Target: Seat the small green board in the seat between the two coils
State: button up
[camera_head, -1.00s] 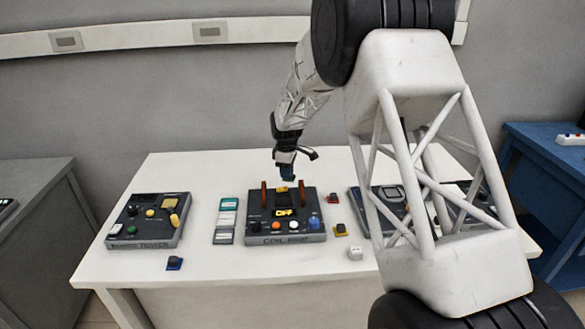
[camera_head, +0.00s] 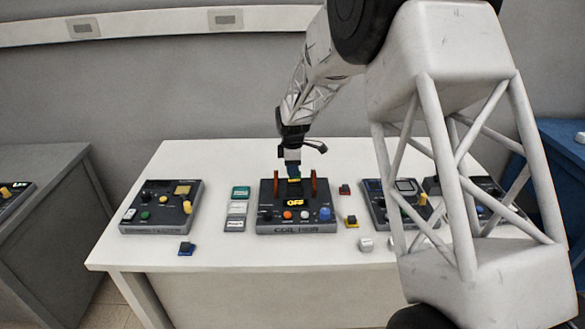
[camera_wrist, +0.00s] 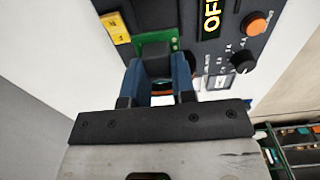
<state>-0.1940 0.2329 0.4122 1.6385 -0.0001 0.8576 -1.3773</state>
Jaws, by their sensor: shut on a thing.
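The coil unit (camera_head: 297,220) is a dark box on the white table, with two upright reddish-brown coils, the left coil (camera_head: 276,188) and the right coil (camera_head: 313,187). My gripper (camera_head: 293,174) points down between the coils. In the wrist view its blue fingers (camera_wrist: 160,75) are closed on a dark grey block on the small green board (camera_wrist: 158,42). The board lies at or just above the box's top face, beside the display (camera_wrist: 211,18). The fingers hide its near part and the seat, so I cannot tell whether it is fully down.
The unit's display reads OFF, with knobs and buttons in front. Flat cases (camera_head: 237,208) stand to its left. Small coloured blocks (camera_head: 351,221) lie to its right. Other instrument boxes stand at the far left (camera_head: 161,207) and right (camera_head: 385,203). The table front is mostly clear.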

aim_at(292, 191)
jog(key=shift+f, duration=0.1)
jog(key=shift+f, duration=2.7)
jog(key=shift+f, duration=0.5)
dwell(0.4)
dwell(0.4)
jog(key=o, duration=1.5)
jog(key=shift+c, duration=0.2)
jog(key=shift+r, duration=3.5)
